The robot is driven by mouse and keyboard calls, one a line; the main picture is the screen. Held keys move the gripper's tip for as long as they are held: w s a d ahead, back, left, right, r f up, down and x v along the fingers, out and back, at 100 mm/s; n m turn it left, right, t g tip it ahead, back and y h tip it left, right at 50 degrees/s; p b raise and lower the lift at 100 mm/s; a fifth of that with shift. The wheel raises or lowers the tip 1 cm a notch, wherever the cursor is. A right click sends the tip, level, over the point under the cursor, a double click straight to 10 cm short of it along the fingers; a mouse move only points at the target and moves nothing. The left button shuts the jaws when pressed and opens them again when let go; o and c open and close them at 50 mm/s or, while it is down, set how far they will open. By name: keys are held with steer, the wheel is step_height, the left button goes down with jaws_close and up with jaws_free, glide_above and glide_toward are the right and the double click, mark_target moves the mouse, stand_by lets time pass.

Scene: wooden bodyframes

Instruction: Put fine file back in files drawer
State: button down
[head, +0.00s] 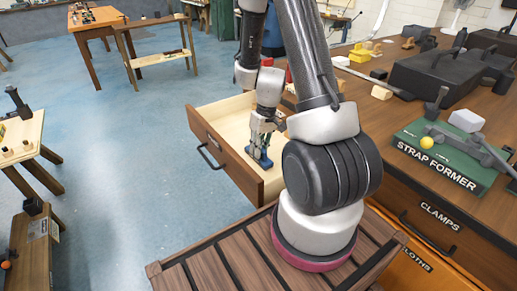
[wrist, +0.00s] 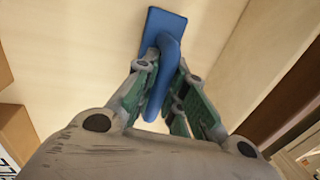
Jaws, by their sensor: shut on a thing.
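The fine file (head: 263,162) is a blue piece held low inside the open drawer (head: 215,148). In the wrist view, the file (wrist: 165,22) has a flat blue block at its far end and a rounded blue bar running back between the fingers. My gripper (head: 259,144) points down into the drawer and is shut on the file. Its green-padded fingers (wrist: 165,80) sit either side of the bar. I cannot tell whether the file touches the drawer's pale floor. The drawer's label is not readable, and my arm hides its right part.
The bench top right of the drawer holds a green strap former (head: 445,160) and dark metal tools. Drawers marked clamps (head: 440,225) and cloths are shut. A small wooden table (head: 22,135) stands at left. The blue floor (head: 130,180) left of the drawer is clear.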

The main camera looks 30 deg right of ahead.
steer(key=shift+f, duration=0.1)
steer(key=c, duration=1.5)
jaws_free()
steer(key=s+a+r+t+h, duration=0.1)
steer(key=s+r, duration=0.1)
steer(key=r, duration=1)
steer(key=s+r+t, duration=0.1)
steer(key=s+r, duration=0.2)
steer(key=r, duration=0.9)
steer(key=shift+s+a+r+t+h, duration=0.2)
steer(key=shift+s+a+r+t, duration=0.15)
steer(key=shift+s+r, duration=1.25)
steer(key=shift+s+a+r+t+h, duration=0.3)
steer(key=shift+s+r, duration=0.8)
steer(key=shift+s, duration=1.05)
steer(key=shift+s+a+r+t+h, duration=0.1)
steer(key=shift+s+a+r+t, duration=0.3)
steer(key=shift+s+r, duration=1.2)
steer(key=shift+s+f, duration=0.2)
steer(key=shift+f, duration=0.05)
